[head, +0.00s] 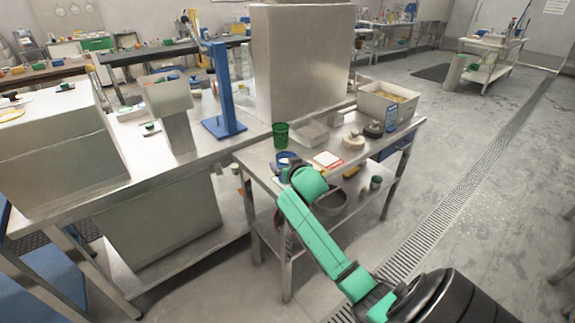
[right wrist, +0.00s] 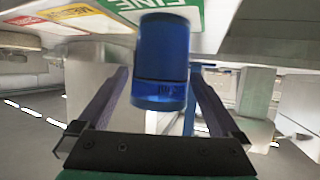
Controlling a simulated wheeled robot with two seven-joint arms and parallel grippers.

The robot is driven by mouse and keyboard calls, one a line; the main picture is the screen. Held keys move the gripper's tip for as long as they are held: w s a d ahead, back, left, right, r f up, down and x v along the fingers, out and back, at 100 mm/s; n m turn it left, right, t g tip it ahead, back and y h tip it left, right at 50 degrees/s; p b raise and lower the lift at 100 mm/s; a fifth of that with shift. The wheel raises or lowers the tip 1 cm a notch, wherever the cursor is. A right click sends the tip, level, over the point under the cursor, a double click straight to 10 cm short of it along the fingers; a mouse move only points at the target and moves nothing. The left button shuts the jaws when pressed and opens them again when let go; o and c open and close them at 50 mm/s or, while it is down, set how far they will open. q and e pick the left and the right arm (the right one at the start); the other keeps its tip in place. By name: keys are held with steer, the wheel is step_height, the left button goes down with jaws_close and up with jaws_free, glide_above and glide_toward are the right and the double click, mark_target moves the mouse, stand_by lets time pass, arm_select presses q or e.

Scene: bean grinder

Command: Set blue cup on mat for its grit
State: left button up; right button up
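The blue cup (right wrist: 160,62) is between the two fingers of my right gripper (right wrist: 159,72) in the right wrist view. Narrow gaps seem to show beside it, so the fingers look open around it; contact is hard to judge. The cup overlaps a green mat marked FINE (right wrist: 197,14), seen upside down, and appears to stand on or just over it. In the head view the cup's blue rim (head: 284,158) shows at the left of the small steel table, partly behind my green right arm. My left gripper is in neither view.
A red mat (right wrist: 85,11) and a yellow mat (right wrist: 25,20) lie beside the green one. A green cup (head: 281,135) stands behind the blue cup. Lidded jars (head: 354,141) and an open box (head: 386,104) stand farther right. A tall steel cabinet (head: 300,62) rises behind.

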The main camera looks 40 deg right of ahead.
steer(key=shift+r, duration=0.2)
steer(key=shift+s+a, duration=0.15)
steer(key=shift+s, duration=0.2)
steer(key=v, duration=1.1)
step_height(320, 180, down, 21)
steer(key=a+n+g+y, duration=0.2)
steer(key=a+g, duration=0.1)
steer(key=s+a+f+n+g+y, duration=0.15)
steer(key=s+f, duration=0.25)
steer(key=f, duration=0.5)
steer(key=s+a+f+n+g+y, duration=0.1)
steer(key=s+a+f+g, duration=0.15)
steer(key=s+f, duration=0.45)
steer(key=s+a+f+n+g, duration=0.1)
steer(key=s+a+f+g, duration=0.1)
steer(key=s+f, duration=0.7)
steer(key=s+a+f+n+g, duration=0.2)
steer(key=s+a+f, duration=0.2)
steer(key=s+f, duration=0.5)
steer(key=s+y, duration=0.1)
steer(key=s, duration=0.6)
steer(key=shift+a+f, duration=0.2)
steer(key=shift+a, duration=0.05)
